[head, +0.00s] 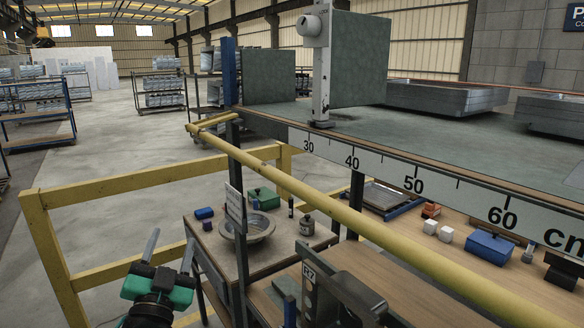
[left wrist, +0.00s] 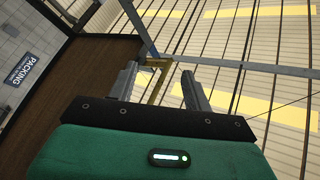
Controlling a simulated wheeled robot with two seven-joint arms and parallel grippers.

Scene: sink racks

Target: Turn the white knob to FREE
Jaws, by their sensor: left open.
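A pale round knob (head: 311,27), which looks like the white knob, sits near the top of an upright pale post (head: 321,75) beside a dark green slab. The post stands on the long ruled rack. No FREE marking is readable. My left gripper (head: 172,237) is at the lower left, its two fingers pointing up, apart and empty. It is far below and left of the knob. In the left wrist view the same gripper (left wrist: 158,70) has nothing between its fingers, and the knob does not show. My right gripper is in neither view.
A yellow rail (head: 290,183) runs diagonally between my left gripper and the rack. A ruler strip (head: 385,173) marks the rack's edge. Below stand a bench with a metal bowl (head: 262,238), a blue box (head: 490,246) and other small items. Open floor lies at left.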

